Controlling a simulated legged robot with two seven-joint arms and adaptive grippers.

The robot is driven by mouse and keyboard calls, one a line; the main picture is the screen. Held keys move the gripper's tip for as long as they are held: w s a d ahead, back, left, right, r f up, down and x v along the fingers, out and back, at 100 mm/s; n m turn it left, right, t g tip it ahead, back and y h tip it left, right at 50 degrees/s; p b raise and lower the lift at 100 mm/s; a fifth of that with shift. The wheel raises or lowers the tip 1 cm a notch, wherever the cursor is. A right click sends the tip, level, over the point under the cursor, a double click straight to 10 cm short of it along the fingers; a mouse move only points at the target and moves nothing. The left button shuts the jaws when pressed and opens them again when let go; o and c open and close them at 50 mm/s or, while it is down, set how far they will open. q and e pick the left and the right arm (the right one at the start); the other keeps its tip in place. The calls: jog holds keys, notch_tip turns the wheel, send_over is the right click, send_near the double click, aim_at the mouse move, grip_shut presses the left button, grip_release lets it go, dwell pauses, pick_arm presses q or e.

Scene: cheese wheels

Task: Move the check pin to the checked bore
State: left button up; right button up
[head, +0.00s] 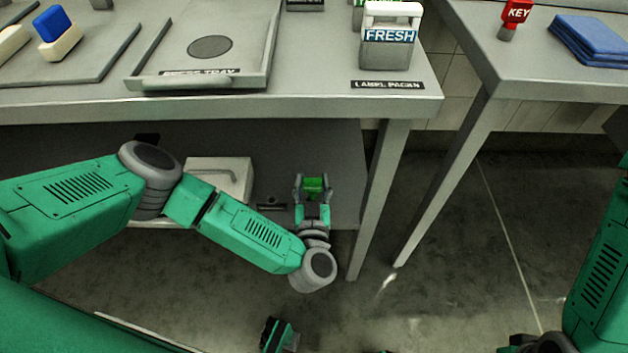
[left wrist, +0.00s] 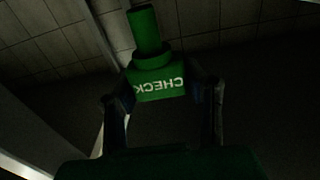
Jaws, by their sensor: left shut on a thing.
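The check pin (head: 313,185) is green, and my left gripper (head: 313,190) is shut on it. In the left wrist view, the pin (left wrist: 155,75) has a block with CHECK in white letters, seen upside down, and a round green shaft. The block sits between the two fingers, and the shaft points away from the palm. In the head view the gripper is below the tabletop, in front of or over the lower shelf. I cannot make out the checked bore. A green and dark part of mine shows at the bottom edge; I cannot tell if it is my right gripper.
The lower shelf (head: 338,155) holds a pale box (head: 222,177) and a small dark plate (head: 271,206). A table leg (head: 378,200) stands right of the left gripper. Above are a tray (head: 160,82) and a FRESH block (head: 389,45). A red KEY piece (head: 515,14) is on the right table.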

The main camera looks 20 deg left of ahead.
aim_at(308, 191)
pick_arm(q)
jog(key=shift+a, duration=0.25)
jog(key=shift+a+p, duration=0.2)
jog(key=shift+p, duration=0.25)
jog(key=shift+a, duration=0.1)
jog(key=shift+f+b, duration=1.25)
jog(key=shift+f, duration=0.75)
jog(key=o, duration=1.2)
jog(key=shift+o, duration=0.2)
